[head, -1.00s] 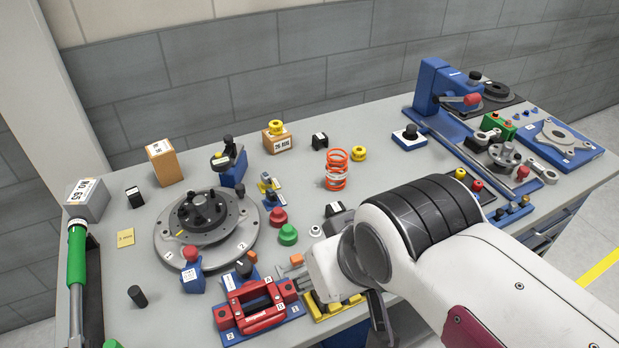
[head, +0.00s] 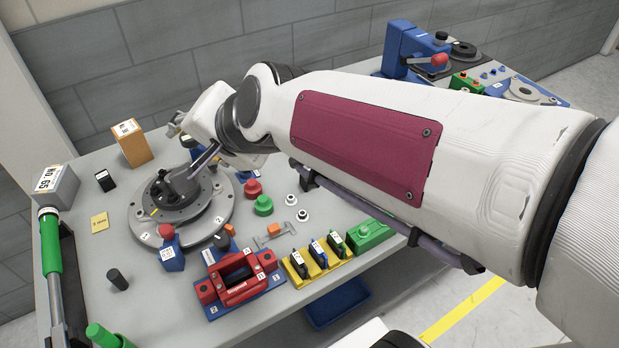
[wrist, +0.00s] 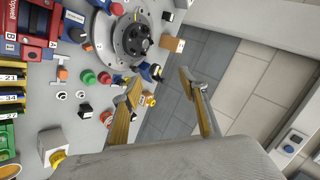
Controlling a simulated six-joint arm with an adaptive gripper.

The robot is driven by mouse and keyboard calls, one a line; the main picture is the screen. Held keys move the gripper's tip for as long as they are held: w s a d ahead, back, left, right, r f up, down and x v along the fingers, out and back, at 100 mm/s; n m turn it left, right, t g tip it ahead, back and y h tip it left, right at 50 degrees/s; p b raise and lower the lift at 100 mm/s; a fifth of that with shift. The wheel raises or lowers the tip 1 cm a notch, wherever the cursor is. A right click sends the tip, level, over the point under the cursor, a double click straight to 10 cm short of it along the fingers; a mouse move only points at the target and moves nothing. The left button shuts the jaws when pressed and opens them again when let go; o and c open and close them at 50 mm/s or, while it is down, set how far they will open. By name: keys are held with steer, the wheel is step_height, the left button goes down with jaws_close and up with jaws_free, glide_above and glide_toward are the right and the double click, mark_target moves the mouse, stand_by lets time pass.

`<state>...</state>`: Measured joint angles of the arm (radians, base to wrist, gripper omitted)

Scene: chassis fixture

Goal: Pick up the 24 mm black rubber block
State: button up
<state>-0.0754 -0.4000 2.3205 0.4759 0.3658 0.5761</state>
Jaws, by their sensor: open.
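Small black blocks with white labels are in view, their sizes too small to read. In the head view one black block (head: 105,181) stands at the left, beside the grey NO. 65 box. In the wrist view a black block (wrist: 168,16) is at the top by the turntable, and another black block (wrist: 85,110) lies near the white rings. I cannot tell which is 24 mm. My gripper (wrist: 158,80) is open and empty, its fingers wide apart near the table's back edge. In the head view it is above the turntable's back right side, partly hidden by my arm.
The round turntable (head: 143,222) has upright parts on it. A red vise (head: 237,281) and a yellow rack (head: 297,279) are at the front. A tan box (head: 132,146) stands behind the turntable. My arm hides the table's middle and back right.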

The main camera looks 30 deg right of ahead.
steer(key=w+d+m+t+h, duration=0.2)
steer(key=w+m, duration=0.6)
steer(key=w, duration=0.1)
steer(key=w+d+m+t+h, duration=0.1)
steer(key=w+d+m+h, duration=0.1)
steer(key=w+m, duration=0.65)
steer(key=w+d+f+m+h, duration=0.4)
steer(key=m, duration=0.3)
steer(key=s+d+f+m+g+h, duration=0.2)
steer(key=d+f+m+g+h, duration=0.35)
steer(key=f+m, duration=0.5)
steer(key=s+f+m+g+h, duration=0.1)
steer(key=s+f+m+g, duration=0.1)
steer(key=s+f+m, duration=0.1)
steer(key=s+f+m+g, duration=0.3)
steer(key=s, duration=0.1)
steer(key=s+d+f+m+g+h, duration=0.1)
steer(key=s+f+m+g, duration=0.1)
steer(key=s+f+m, duration=0.1)
steer(key=shift+s+m+g+h, duration=0.15)
steer(key=shift+m+g+h, duration=0.2)
steer(key=shift+m, duration=0.25)
steer(key=shift+s+a+f+m+g, duration=0.1)
steer(key=shift+s+f+m+g, duration=0.15)
steer(key=shift+s+g, duration=0.2)
